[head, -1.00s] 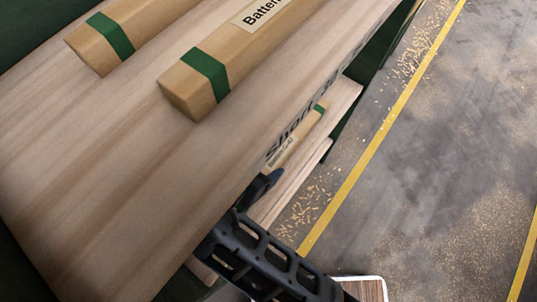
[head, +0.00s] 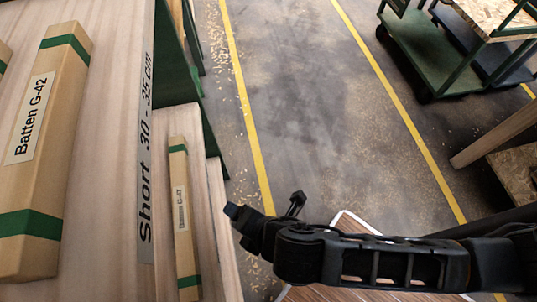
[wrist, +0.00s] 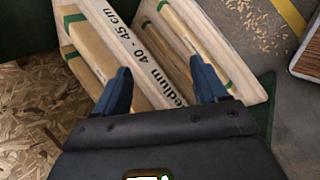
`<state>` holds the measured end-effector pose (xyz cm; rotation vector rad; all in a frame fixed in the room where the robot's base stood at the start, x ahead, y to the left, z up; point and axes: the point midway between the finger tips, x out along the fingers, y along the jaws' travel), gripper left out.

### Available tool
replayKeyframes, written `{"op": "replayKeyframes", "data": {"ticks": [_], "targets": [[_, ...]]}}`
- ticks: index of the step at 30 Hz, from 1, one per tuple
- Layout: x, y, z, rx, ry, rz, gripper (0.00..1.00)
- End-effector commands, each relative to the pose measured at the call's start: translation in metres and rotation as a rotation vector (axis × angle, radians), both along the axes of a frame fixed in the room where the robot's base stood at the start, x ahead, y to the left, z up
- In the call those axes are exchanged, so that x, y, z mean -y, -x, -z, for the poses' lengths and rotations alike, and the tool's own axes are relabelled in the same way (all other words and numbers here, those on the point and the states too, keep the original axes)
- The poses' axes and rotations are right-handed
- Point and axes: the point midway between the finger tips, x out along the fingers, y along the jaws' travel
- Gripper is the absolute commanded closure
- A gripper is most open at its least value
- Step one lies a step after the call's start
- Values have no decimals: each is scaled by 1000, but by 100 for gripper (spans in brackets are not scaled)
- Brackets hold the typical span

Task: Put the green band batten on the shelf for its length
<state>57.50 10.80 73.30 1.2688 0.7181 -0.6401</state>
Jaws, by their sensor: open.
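A pale wooden batten labelled G-42 (head: 45,140), with green bands near both ends, lies on the upper shelf (head: 110,150). That shelf's edge reads "Short 30 - 35 cm". A second banded batten is cut off at the left edge. A batten labelled G-47 (head: 181,215) lies on a lower shelf. In the wrist view, a shelf marked "Medium 40 - 45 cm" (wrist: 135,50) holds green-banded battens (wrist: 90,55), with another batten (wrist: 195,42) on a level beyond its edge. My gripper (head: 264,208) is to the right of the shelves. It is open and empty in the wrist view (wrist: 162,84).
A green cart (head: 440,50) stands at the far right. A timber piece (head: 495,135) juts in at the right. A wood-topped surface with a pale rim (head: 345,222) lies under my arm. The yellow-lined floor (head: 310,110) between is clear apart from wood chips.

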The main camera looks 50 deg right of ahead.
Motion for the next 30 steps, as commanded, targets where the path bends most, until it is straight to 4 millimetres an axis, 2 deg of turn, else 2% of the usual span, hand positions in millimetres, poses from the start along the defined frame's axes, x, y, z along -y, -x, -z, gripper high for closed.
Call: {"op": "replayKeyframes", "data": {"ticks": [1,5,8,11,15,18,22,25,30], "targets": [[15,17,-2,14,-93,69,28],[37,48,-21,75,-363,250,28],[51,71,-45,129,-573,395,28],[65,93,-76,192,-785,541,28],[82,121,-129,294,-1077,734,28],[93,135,-165,367,-1254,839,28],[103,147,-200,441,-1415,923,28],[107,152,-214,472,-1483,952,28],[108,153,-219,483,-1508,961,28]]}}
